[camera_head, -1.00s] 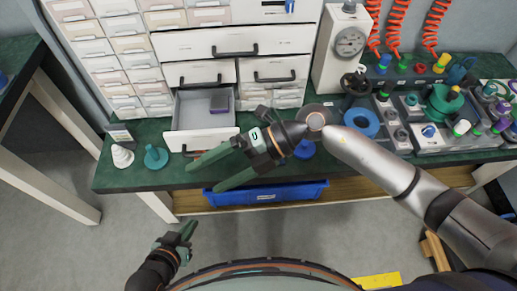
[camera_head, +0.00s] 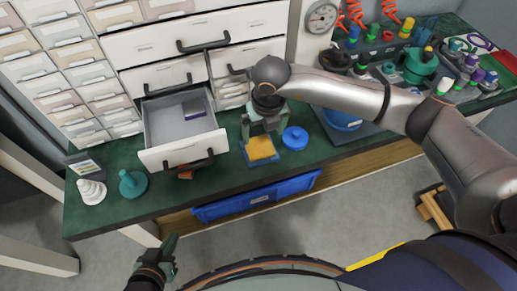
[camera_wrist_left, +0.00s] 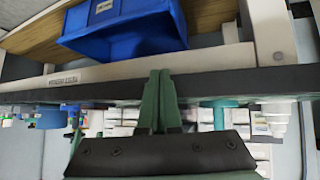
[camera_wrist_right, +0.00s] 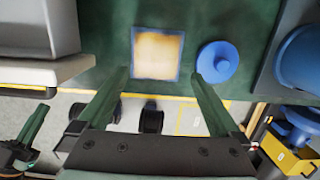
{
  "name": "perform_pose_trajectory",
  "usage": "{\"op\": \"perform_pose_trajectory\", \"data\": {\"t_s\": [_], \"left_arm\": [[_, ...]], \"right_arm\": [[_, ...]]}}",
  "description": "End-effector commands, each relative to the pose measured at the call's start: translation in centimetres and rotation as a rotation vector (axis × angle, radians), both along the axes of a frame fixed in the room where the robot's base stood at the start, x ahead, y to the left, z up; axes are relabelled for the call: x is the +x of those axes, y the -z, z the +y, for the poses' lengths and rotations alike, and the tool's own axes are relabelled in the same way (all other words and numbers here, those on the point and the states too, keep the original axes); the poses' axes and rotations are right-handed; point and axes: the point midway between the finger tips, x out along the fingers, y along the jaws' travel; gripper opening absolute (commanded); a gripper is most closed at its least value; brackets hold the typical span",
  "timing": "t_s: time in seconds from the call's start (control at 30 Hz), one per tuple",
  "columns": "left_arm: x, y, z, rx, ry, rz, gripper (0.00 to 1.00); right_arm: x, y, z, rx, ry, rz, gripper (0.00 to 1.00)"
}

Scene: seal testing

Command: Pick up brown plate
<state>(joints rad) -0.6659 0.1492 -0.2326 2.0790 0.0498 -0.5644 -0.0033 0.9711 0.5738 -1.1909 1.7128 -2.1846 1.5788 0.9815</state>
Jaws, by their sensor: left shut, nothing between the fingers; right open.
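The brown plate, a square orange-brown piece with a blue border (camera_head: 260,149), lies on the green tabletop beside a blue round knobbed piece (camera_head: 295,138). In the right wrist view the plate (camera_wrist_right: 157,54) lies flat just beyond and between my fingertips. My right gripper (camera_wrist_right: 160,78) is open and empty, pointing down over the plate; in the head view it (camera_head: 262,130) partly covers the plate's far side. My left gripper (camera_head: 170,240) is shut and empty, low in front of the table; its closed fingers (camera_wrist_left: 161,76) show in the left wrist view.
An open drawer (camera_head: 164,154) holding a purple box (camera_head: 195,108) juts out left of the plate. A white stepped piece (camera_head: 92,191) and a teal piece (camera_head: 132,184) stand at the left. A blue bin (camera_head: 255,198) sits below the tabletop.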

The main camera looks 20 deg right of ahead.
Motion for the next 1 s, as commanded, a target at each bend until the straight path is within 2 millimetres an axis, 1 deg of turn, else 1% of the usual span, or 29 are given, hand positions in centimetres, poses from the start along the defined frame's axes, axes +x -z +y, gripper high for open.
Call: {"op": "perform_pose_trajectory", "data": {"t_s": [0.03, 0.1, 0.27, 0.37, 0.5, 0.6, 0.73, 0.93, 0.97, 1.0], "left_arm": [[0.0, 0.3, 0.0, 0.001, 0.0, 0.0, 0.0], [0.0, 0.3, 0.1, 0.001, 0.0, 0.0, 0.0], [0.1, 0.3, 0.1, 0.003, -0.001, -0.007, 0.0], [0.6, -0.1, 0.2, 0.002, -0.001, -0.04, 0.0], [2.6, -2.5, 0.3, 0.004, 0.002, -0.151, 0.0], [3.4, -3.6, 0.4, 0.004, 0.004, -0.204, 0.0], [3.9, -4.3, 0.4, 0.004, 0.006, -0.238, 0.0], [3.9, -4.4, 0.4, 0.004, 0.005, -0.24, 0.0], [3.9, -4.4, 0.4, 0.004, 0.005, -0.24, 0.0], [3.9, -4.4, 0.4, 0.004, 0.005, -0.24, 0.0]], "right_arm": [[0.1, 1.0, 0.0, 0.001, 0.001, 0.002, 1.0], [0.2, 1.7, 0.0, 0.001, 0.0, 0.001, 1.0], [0.4, 2.7, 0.2, 0.002, -0.001, 0.001, 1.0], [0.5, 4.1, 0.4, 0.002, -0.002, 0.003, 1.0], [0.8, 5.8, 0.7, 0.003, 0.0, 0.002, 1.0], [1.0, 6.8, 0.6, 0.003, -0.001, 0.002, 1.0], [1.1, 7.3, 0.7, 0.003, -0.002, 0.0, 1.0], [1.1, 7.3, 0.6, 0.003, -0.002, 0.0, 1.0], [1.1, 7.3, 0.6, 0.003, -0.002, 0.0, 0.99], [1.1, 7.3, 0.6, 0.003, -0.002, 0.0, 0.94]]}}
